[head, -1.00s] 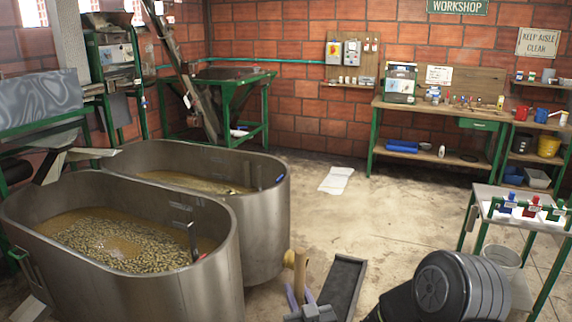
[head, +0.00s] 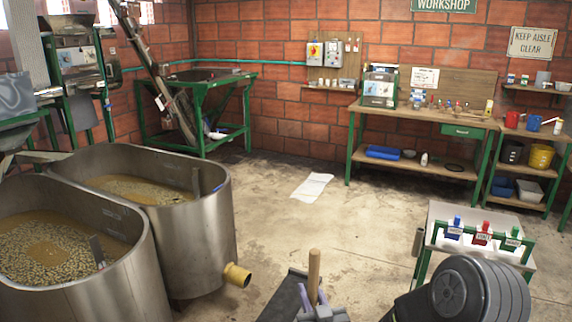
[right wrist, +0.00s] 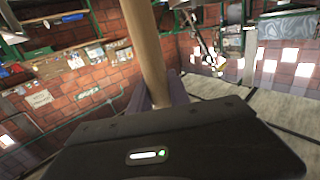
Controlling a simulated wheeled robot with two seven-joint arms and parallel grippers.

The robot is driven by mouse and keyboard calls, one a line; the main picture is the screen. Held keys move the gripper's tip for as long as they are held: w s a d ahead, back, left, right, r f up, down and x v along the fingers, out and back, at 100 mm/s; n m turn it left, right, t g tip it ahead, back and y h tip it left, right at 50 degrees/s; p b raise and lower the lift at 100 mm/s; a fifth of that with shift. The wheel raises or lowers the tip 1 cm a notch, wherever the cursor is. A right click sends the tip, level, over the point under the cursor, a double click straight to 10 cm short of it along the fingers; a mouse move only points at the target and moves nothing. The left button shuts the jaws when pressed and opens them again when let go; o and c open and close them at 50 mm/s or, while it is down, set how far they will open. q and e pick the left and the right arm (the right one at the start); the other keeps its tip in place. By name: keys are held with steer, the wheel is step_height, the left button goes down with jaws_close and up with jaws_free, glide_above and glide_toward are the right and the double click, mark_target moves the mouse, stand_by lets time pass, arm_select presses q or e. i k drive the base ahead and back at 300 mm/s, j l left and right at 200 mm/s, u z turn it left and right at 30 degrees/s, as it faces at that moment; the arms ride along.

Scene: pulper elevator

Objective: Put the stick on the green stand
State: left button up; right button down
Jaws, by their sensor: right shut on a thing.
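The stick (head: 314,272) is a plain light-wood rod at the bottom centre of the head view, standing nearly upright. My right gripper (head: 313,299) is shut on its lower part. In the right wrist view the stick (right wrist: 145,50) rises between the purple fingers (right wrist: 160,93). A green-framed stand (head: 200,110) with a dark top is by the back wall at left, far from the stick. A nearer green-framed table (head: 480,262) holds blue, red and green bottles at right. I cannot tell which is the task's green stand. My left gripper is not in view.
Two steel tanks (head: 120,290) of beans and liquid fill the left; a yellow pipe (head: 238,275) sticks out of one. A workbench (head: 420,118) stands at the back. White paper (head: 312,187) lies on the open middle floor.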

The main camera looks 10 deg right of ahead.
mark_target(467, 217)
steer(key=i+l, duration=0.35)
steer(key=l, duration=0.15)
steer(key=i+l, duration=0.35)
steer(key=l, duration=0.15)
steer(key=i+l, duration=0.35)
steer(key=l, duration=0.15)
steer(key=i+l, duration=0.35)
steer(key=l, duration=0.15)
